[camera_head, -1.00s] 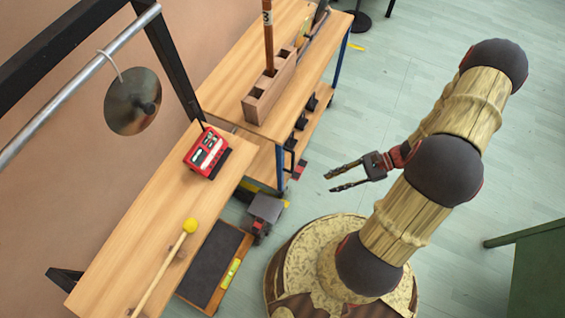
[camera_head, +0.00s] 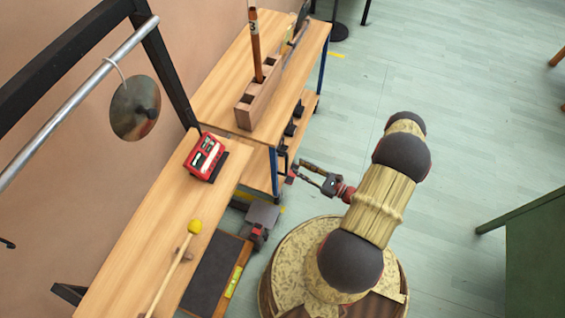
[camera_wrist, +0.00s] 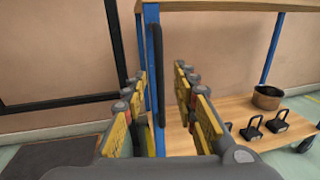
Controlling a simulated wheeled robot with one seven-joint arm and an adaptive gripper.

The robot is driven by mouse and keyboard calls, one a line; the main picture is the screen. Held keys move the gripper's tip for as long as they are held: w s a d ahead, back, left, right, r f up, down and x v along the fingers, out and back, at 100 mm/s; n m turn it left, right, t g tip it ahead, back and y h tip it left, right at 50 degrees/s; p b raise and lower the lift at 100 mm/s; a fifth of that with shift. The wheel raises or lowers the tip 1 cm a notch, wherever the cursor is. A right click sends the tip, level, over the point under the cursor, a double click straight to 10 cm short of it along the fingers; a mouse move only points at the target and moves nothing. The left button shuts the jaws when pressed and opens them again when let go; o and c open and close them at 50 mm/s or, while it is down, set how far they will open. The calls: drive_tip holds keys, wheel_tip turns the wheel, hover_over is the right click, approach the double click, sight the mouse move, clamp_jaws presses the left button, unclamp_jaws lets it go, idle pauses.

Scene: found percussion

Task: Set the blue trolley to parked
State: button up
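The blue trolley has a wooden top (camera_head: 218,98), blue corner posts (camera_head: 274,172) and a lower wooden shelf (camera_head: 258,172). It stands beyond the near bench in the head view. In the wrist view a blue post (camera_wrist: 154,40) stands ahead with a dark upright handle (camera_wrist: 158,75) beside it. My gripper (camera_head: 299,171) is at the trolley's near right end. In the wrist view my gripper (camera_wrist: 163,95) is open, its fingers on either side of the handle and post. I cannot tell whether they touch. The trolley's near wheels are hard to make out.
A near bench (camera_head: 140,235) holds a red device (camera_head: 205,157) and a yellow-headed mallet (camera_head: 193,228). A slotted wooden block (camera_head: 262,100) stands on the trolley top. A pot (camera_wrist: 267,97) and dark weights (camera_wrist: 275,121) sit on the lower shelf. Open floor (camera_head: 440,130) lies right.

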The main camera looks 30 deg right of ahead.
sight(286, 161)
drive_tip(key=shift+b+x, duration=0.65)
drive_tip(key=shift+x, duration=3.2)
drive_tip(key=shift+a, duration=0.1)
drive_tip(key=shift+c, duration=1.1)
clamp_jaws()
